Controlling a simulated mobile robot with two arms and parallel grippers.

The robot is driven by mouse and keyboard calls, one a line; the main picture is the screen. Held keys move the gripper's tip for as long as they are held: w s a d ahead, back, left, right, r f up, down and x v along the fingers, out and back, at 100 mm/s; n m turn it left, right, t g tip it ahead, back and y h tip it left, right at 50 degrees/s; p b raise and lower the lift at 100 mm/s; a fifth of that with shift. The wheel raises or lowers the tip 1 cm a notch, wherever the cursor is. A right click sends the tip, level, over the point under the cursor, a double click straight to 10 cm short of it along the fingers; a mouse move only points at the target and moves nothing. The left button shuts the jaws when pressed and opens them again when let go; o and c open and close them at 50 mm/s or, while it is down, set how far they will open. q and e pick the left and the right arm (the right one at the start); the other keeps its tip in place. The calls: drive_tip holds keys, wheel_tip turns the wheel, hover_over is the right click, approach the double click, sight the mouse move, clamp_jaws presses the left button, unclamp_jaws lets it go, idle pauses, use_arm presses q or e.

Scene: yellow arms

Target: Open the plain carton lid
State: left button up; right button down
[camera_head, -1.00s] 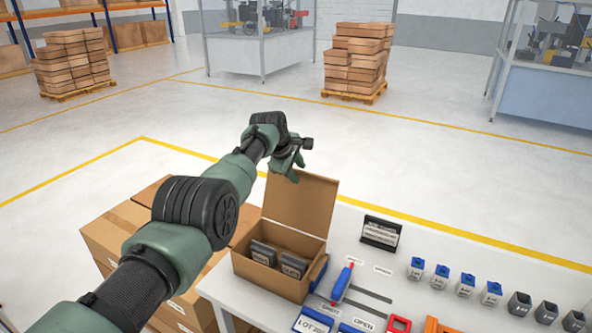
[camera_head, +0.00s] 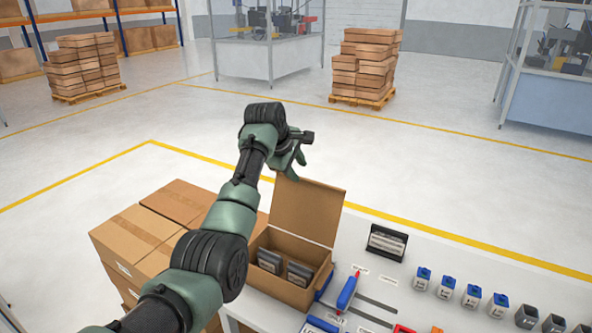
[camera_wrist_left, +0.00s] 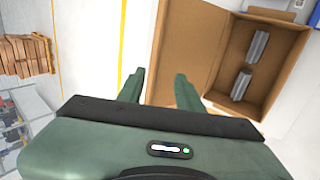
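The plain brown carton (camera_head: 291,290) stands on the white table with its lid (camera_head: 308,209) raised roughly upright at the far side. Two dark grey items with pale labels (camera_head: 270,261) lie inside; they also show in the left wrist view (camera_wrist_left: 258,46). My left gripper (camera_head: 295,172) is above the lid's upper left corner. In the left wrist view its two fingers (camera_wrist_left: 158,88) are spread apart, with the lid (camera_wrist_left: 187,50) beyond them and nothing held between them. I cannot tell whether a finger touches the lid. My right gripper is not in view.
Stacked cartons (camera_head: 135,240) stand left of the table. A blue-handled tool (camera_head: 347,292), a dark label holder (camera_head: 386,242) and several small blue-topped containers (camera_head: 447,287) are on the table right of the carton. Open floor lies behind.

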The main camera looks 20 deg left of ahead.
use_arm(q)
drive_tip(key=shift+s+a+r, duration=0.1)
drive_tip(key=shift+s+r, duration=0.15)
drive_tip(key=shift+r, duration=0.05)
drive_tip(key=shift+c, duration=0.2)
